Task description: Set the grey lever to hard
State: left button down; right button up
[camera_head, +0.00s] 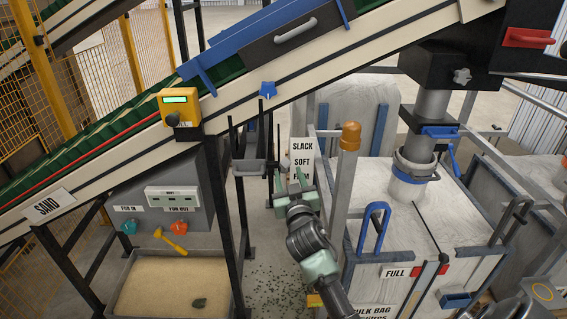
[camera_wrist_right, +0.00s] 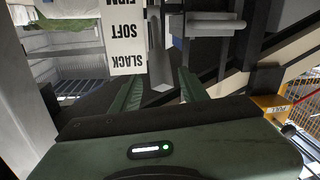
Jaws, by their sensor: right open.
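The white sign (camera_head: 302,158) reads SLACK, SOFT and a partly hidden FIRM in the head view; its lower part is behind my right gripper. It appears upside down in the right wrist view (camera_wrist_right: 126,42), cut off at the top; no HARD mark is readable. My right gripper (camera_head: 290,181) is open in front of the sign's lower left. In the wrist view, a narrow grey bar (camera_wrist_right: 159,45), possibly the grey lever, shows between the open fingers (camera_wrist_right: 162,80). I cannot tell whether they touch it. My left gripper is not in view.
A grey box-like fitting (camera_head: 249,168) sits left of my right gripper. A grey post with an orange cap (camera_head: 350,138) stands close on its right. The sloping conveyor (camera_head: 235,97) crosses above. A sand tray (camera_head: 125,288) lies lower left; a white bulk bag (camera_head: 410,225) is right.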

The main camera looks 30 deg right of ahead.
aim_at(286, 168)
jog(key=p+x, duration=0.1)
jog(key=x, duration=0.6)
jog(key=shift+f, duration=0.1)
grip_shut()
jog(key=shift+f, duration=0.1)
dwell(1.1)
